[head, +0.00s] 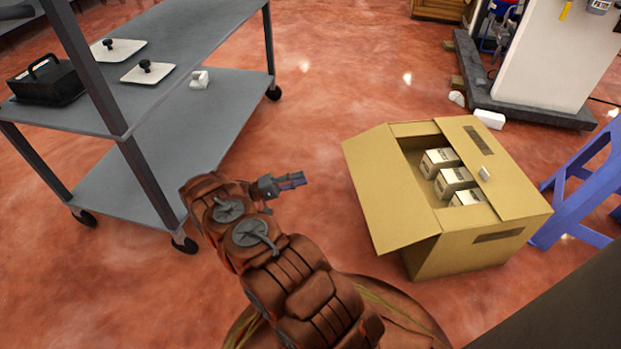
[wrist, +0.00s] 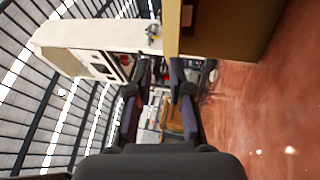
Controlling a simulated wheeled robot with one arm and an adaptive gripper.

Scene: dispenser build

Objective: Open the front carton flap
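A brown cardboard carton (head: 460,255) stands on the floor at the right of the head view. Its left flap (head: 390,195) is folded outward and slopes down. Several small boxes (head: 453,181) show inside. I cannot tell which flap is the front one. My gripper (head: 300,180) is left of the carton, apart from it and empty. In the wrist view its two fingers (wrist: 161,75) are spread, with the carton (wrist: 225,32) beyond at the upper right.
A grey wheeled shelf cart (head: 185,50) stands at the left, holding lidded plates and a black caddy (head: 45,82). A blue stool (head: 585,190) is close to the carton's right side. A white machine (head: 545,60) stands behind. Red floor is clear between cart and carton.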

